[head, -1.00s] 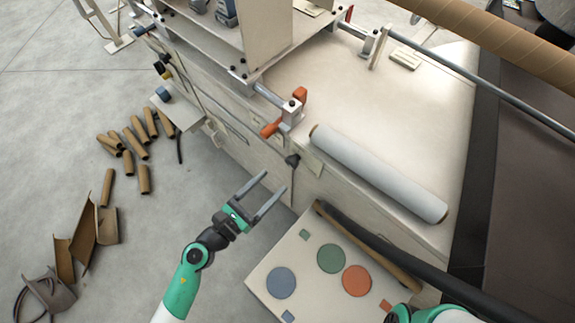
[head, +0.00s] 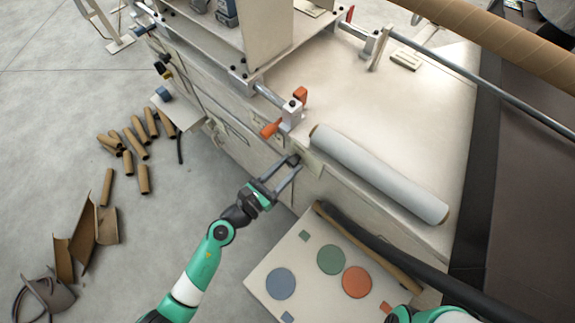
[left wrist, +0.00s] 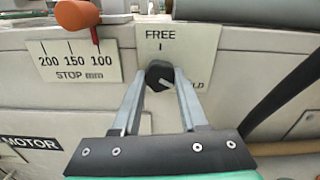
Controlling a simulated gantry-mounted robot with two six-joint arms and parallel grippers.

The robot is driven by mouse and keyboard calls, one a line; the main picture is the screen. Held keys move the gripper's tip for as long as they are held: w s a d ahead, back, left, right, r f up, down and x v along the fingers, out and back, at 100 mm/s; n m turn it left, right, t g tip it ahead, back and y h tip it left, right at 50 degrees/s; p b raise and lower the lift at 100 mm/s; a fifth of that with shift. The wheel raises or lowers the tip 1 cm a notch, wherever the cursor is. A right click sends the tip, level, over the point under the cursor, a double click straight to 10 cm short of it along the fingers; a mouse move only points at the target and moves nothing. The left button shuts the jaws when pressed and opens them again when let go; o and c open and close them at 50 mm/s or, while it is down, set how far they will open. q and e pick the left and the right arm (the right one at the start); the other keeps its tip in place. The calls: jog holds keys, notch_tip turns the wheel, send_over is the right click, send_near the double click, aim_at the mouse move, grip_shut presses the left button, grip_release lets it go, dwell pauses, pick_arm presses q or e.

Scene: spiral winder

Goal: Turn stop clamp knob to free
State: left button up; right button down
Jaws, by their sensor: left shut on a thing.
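The stop clamp knob (left wrist: 159,75) is a small black knob with a light pointer line, on the machine's front face. In the left wrist view it sits on a plate (left wrist: 187,46) marked FREE above and a partly hidden word ending in "LD" at lower right. The pointer line is slanted toward the lower right, off the FREE mark. My left gripper (head: 281,172) is shut on the knob, one finger on each side; it also shows in the left wrist view (left wrist: 160,88). My right gripper is out of view.
A STOP mm scale (left wrist: 73,62) with an orange handle (left wrist: 77,14) is left of the knob. A grey-white roll (head: 380,174) lies on the machine top. A pale board with coloured circles (head: 262,272) stands below, beside a dark bar (head: 400,262).

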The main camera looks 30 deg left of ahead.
pick_arm(q)
grip_shut()
jog(key=shift+n, duration=0.3)
jog(key=n+p, duration=0.1)
jog(key=n, duration=0.2)
jog(key=shift+r+p, duration=0.1)
jog(key=shift+p, duration=0.3)
jog(key=n+p, duration=0.1)
jog(key=n, duration=0.3)
jog(key=n+p, duration=0.2)
jog(key=n, duration=0.2)
jog(key=shift+d+n, duration=0.1)
jog(key=shift+n, duration=0.2)
jog(key=n+p, duration=0.2)
jog(key=n, duration=0.4)
jog(key=shift+r, duration=0.15)
jog(key=n+p, duration=0.2)
jog(key=n, duration=0.3)
jog(key=shift+n, duration=0.4)
jog(key=shift+p, duration=0.3)
